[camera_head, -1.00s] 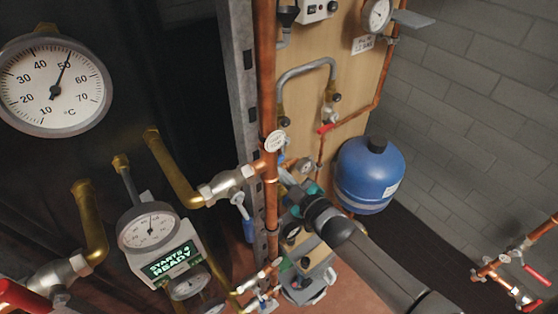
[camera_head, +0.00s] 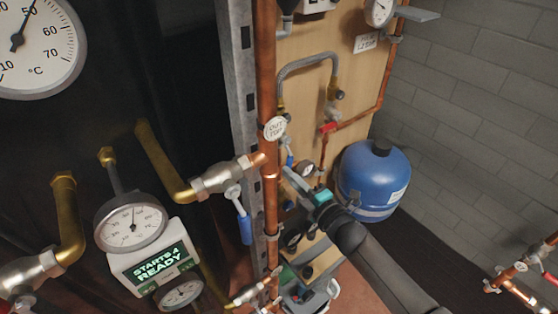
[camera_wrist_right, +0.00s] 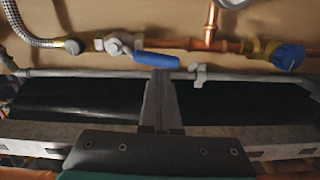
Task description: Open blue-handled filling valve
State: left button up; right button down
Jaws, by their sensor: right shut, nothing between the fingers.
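A filling valve with a blue lever handle (camera_wrist_right: 155,60) shows in the right wrist view, between a braided hose and a copper pipe. The handle lies nearly level, pointing right from the valve body (camera_wrist_right: 121,44). My right gripper (camera_wrist_right: 160,76) is shut and empty, its fingertips just under the handle; I cannot tell whether they touch it. In the head view my right gripper (camera_head: 287,172) reaches up and left to the wooden panel, close to a small blue handle (camera_head: 289,159). My left gripper is not in view.
A larger blue handle (camera_head: 245,228) hangs from the pipe valve left of the copper riser (camera_head: 268,100). A blue tank (camera_head: 372,178) stands right of my arm. A red-handled valve (camera_head: 328,127) sits above. A blue knob (camera_wrist_right: 289,57) is right of the filling valve.

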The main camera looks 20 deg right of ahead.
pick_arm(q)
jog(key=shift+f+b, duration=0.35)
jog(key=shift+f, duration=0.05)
pick_arm(e)
jog(key=shift+w+d+f+n, duration=0.1)
jog(key=shift+w+d+n, duration=0.1)
jog(key=shift+d+n, duration=0.3)
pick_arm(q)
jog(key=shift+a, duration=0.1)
pick_arm(e)
jog(key=shift+a, duration=0.1)
